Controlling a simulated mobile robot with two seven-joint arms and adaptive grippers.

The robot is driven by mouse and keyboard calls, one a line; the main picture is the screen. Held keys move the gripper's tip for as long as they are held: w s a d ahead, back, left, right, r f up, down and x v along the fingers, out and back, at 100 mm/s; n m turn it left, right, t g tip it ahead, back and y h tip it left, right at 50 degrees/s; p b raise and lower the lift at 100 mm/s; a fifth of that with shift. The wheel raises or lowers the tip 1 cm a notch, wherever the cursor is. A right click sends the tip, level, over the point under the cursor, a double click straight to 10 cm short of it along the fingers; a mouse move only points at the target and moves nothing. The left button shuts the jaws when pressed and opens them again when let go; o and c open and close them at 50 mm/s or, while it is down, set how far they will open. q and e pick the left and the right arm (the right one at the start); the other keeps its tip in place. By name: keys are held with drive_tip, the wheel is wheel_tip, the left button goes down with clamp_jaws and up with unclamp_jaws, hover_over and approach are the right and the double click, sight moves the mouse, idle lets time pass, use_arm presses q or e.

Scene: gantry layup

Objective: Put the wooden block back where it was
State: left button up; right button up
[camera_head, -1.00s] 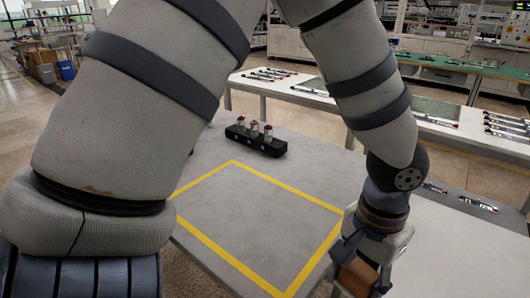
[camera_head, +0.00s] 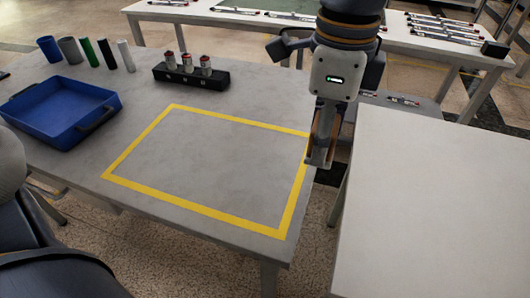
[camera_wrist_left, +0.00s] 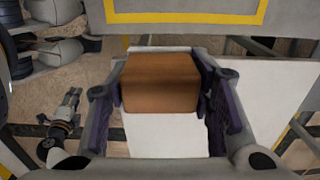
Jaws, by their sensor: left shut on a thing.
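My left gripper (camera_head: 320,150) points down and shows beside the right edge of the grey table, over the gap to the white table. It is shut on the wooden block (camera_wrist_left: 160,82), a brown block held between both fingers in the left wrist view. In the head view the block is mostly hidden by the gripper. The yellow outlined area (camera_head: 113,165) on the grey table is empty. What looks like my right gripper (camera_wrist_left: 68,105) is small at the left of the wrist view; its jaws are unclear.
A blue tray (camera_head: 98,118) and several upright cylinders (camera_head: 88,52) stand at the left of the grey table (camera_head: 150,88). A black holder (camera_head: 190,78) with red-and-silver parts stands behind the outline. The white table (camera_head: 440,210) at right is bare where visible.

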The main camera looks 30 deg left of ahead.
use_arm(q)
drive_tip(key=w+a+f, duration=0.3)
drive_tip(key=a+f, duration=0.1)
drive_tip(key=a, duration=0.4)
drive_tip(key=b, duration=0.1)
hover_over(267, 159)
drive_tip(key=f, duration=0.5)
drive_tip(key=shift+d+f, duration=0.1)
drive_tip(key=shift+d, duration=0.25)
drive_tip(key=f, duration=0.1)
drive_tip(key=a+f, duration=0.1)
drive_tip(key=f, duration=0.1)
drive_tip(key=shift+f+b, duration=0.15)
drive_tip(key=shift+b, duration=0.25)
drive_tip(key=shift+w+d+f, duration=0.1)
drive_tip(key=shift+f, duration=0.05)
use_arm(e)
drive_tip(key=s+f, duration=0.1)
drive_tip(key=s+f+g, duration=0.1)
drive_tip(key=shift+s+a+f, duration=0.1)
drive_tip(key=shift+s+f, duration=0.1)
drive_tip(key=shift+s, duration=0.1)
use_arm(q)
drive_tip(key=shift+f, duration=0.1)
drive_tip(key=o, duration=1.1)
